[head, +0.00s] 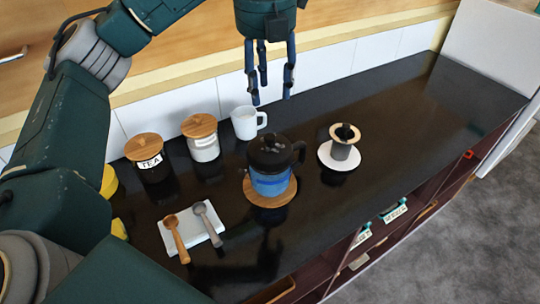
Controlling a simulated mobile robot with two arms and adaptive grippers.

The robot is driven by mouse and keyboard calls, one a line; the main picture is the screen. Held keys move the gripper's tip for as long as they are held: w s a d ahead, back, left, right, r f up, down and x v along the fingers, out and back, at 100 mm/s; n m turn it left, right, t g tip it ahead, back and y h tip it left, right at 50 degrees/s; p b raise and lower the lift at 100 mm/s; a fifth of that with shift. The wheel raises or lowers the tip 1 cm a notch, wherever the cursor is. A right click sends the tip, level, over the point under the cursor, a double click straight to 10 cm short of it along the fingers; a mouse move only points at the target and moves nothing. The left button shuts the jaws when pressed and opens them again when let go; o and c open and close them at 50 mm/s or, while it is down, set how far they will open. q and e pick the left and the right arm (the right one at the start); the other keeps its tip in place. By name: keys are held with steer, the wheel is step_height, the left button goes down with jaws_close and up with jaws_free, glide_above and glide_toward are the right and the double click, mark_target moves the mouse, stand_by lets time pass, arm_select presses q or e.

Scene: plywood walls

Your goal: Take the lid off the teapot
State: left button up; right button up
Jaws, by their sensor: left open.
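The teapot (270,184) is blue with a black top and a black handle on its right side. It stands upright on a round wooden trivet (281,202) on the black counter. Its dark lid (269,148) sits on top. My left gripper (270,97) points down above and behind the teapot, its fingers apart and empty, not touching the lid. My right gripper does not show.
A jar marked TEA (151,164), a second wooden-lidded jar (203,143) and a white mug (247,123) stand behind to the left. A white tray (207,239) holds two spoons. The counter's right end is clear.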

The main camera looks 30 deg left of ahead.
arm_select(q)
step_height(320, 180, down, 3)
steer(key=b, duration=0.2)
glide_above(270, 136)
steer(key=f, duration=0.5)
steer(key=shift+s+f+p, duration=0.25)
steer(key=shift+s+p, duration=0.05)
steer(key=shift+s, duration=0.05)
steer(key=f, duration=0.1)
steer(key=f+p, duration=0.1)
steer(key=f, duration=0.1)
steer(key=f+p, duration=0.1)
steer(key=f, duration=0.1)
steer(key=shift+w, duration=0.25)
steer(key=shift+f, duration=0.2)
jaws_close()
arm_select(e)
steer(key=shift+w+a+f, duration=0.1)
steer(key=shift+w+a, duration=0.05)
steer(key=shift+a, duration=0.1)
